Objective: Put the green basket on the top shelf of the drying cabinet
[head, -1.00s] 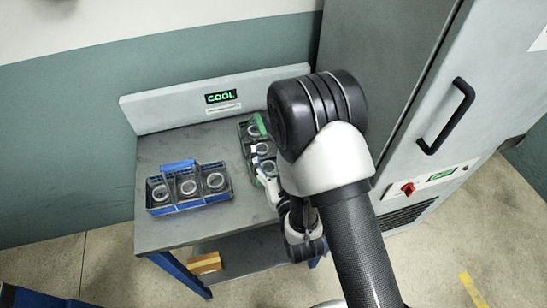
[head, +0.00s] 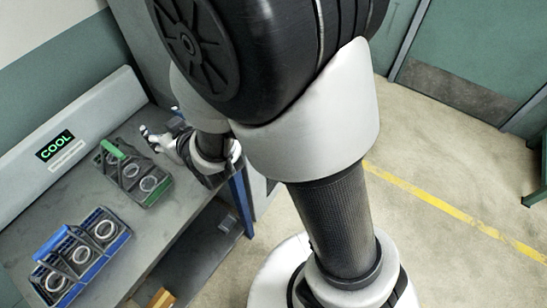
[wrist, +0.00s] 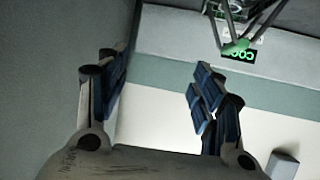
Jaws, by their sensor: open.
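The green basket (head: 126,182) stands on the grey table and holds several metal rings. Its green handle is up, and the handle also shows at the top of the wrist view (wrist: 236,47), in front of the COOL sign. My gripper (head: 150,138) is open and empty, off the basket's far right end and apart from it. Its two spread fingers (wrist: 158,92) show in the wrist view with nothing between them. The drying cabinet (head: 146,45) is mostly hidden behind my arm; only a grey part shows, and its shelves are not visible.
A blue basket (head: 68,278) with rings stands on the same table (head: 165,212), nearer the front. A lit COOL sign (head: 55,146) is on the table's back panel. A cardboard-coloured block (head: 161,299) lies below. Open floor (head: 440,175) with a yellow line is at right.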

